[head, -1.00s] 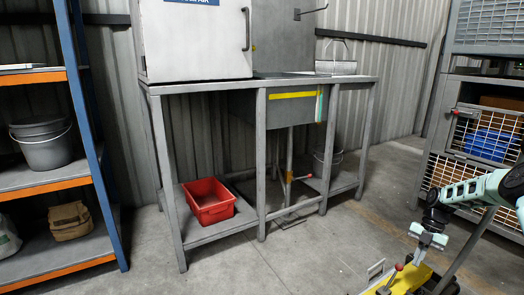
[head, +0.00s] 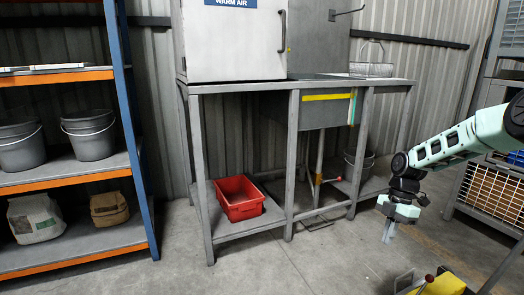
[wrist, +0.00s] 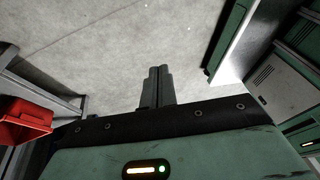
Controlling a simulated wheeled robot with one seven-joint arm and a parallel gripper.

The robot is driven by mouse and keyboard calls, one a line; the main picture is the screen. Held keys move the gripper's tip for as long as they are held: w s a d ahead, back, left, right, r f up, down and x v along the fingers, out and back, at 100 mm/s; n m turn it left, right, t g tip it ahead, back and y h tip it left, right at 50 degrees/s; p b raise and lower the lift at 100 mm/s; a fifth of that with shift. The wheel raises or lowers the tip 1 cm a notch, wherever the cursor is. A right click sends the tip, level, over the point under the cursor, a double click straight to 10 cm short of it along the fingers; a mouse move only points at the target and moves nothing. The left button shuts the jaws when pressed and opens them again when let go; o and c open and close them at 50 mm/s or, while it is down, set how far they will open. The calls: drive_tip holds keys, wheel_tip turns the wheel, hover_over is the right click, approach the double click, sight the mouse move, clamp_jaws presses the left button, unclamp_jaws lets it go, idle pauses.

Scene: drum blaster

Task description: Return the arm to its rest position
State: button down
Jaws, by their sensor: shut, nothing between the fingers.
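My gripper (head: 389,231) hangs at the right of the head view, pointing down above the concrete floor. My pale green arm (head: 450,143) reaches in from the right edge to it. In the wrist view the two grey fingers (wrist: 157,88) lie side by side, shut with nothing between them. Bare floor shows beyond them. The gripper touches nothing that I can see.
A grey steel bench (head: 293,165) carries a cabinet labelled "WARM AIR" (head: 233,40) and has a red bin (head: 239,198) on its lower shelf. A blue-orange rack (head: 130,120) stands left. A yellow object (head: 440,285) is below my arm.

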drive_tip(key=s+a+r+m+h, duration=0.1)
drive_tip(key=s+a+r+m, duration=0.1)
drive_tip(key=s+a+r, duration=0.45)
drive_tip(key=s+a+r+m, duration=0.2)
drive_tip(key=s+a, duration=0.1)
drive_tip(key=a, duration=0.6)
drive_tip(key=s+a+r+m+h, duration=0.1)
drive_tip(key=s+a+r+m, duration=0.1)
drive_tip(key=s+a+r, duration=0.4)
drive_tip(key=s+a+r+m+t+p, duration=0.15)
drive_tip(key=s+m, duration=0.25)
drive_tip(key=s, duration=0.6)
drive_tip(key=s+a+m+t, duration=0.1)
drive_tip(key=s+a+m, duration=0.2)
drive_tip(key=s, duration=0.8)
wheel_tip(320, 180, up, 38)
drive_tip(key=p, duration=3.8)
drive_tip(key=shift+w, duration=0.45)
